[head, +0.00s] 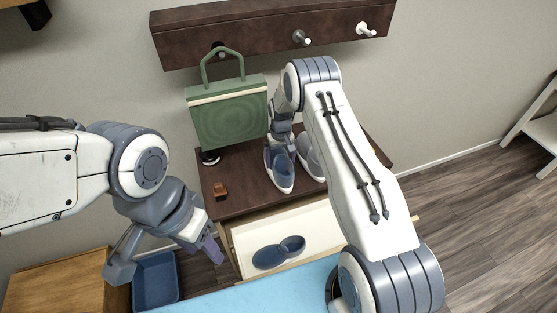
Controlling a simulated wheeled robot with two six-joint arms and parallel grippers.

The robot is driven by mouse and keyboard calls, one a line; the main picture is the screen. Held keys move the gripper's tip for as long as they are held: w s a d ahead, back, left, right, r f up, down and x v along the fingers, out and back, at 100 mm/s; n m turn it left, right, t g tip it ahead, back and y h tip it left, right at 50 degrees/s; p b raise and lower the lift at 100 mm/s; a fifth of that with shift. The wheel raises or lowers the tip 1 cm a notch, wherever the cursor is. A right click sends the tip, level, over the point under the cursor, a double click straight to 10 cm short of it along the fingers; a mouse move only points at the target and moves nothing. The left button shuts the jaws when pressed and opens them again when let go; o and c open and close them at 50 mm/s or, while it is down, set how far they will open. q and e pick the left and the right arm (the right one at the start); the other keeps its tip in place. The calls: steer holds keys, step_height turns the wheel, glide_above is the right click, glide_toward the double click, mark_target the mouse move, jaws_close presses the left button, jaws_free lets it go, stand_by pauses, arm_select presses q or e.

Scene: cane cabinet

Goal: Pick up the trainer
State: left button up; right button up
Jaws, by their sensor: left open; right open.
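A pair of grey-blue and white trainers stands on the dark top of the cabinet (234,196). The left trainer (283,180) shows its toe below my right gripper, and the other trainer (310,158) is partly hidden by my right arm. My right gripper (281,155) is open and points down at the heel end of the left trainer. Its fingers seem to be around or just above that end; contact cannot be told. My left gripper (166,258) is open and empty, in front of the cabinet's left side.
A blue bin (156,275) is at lower left. A peg rail (258,25) hangs above.

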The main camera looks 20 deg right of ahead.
steer(key=shift+f, duration=1.05)
steer(key=c, duration=1.4)
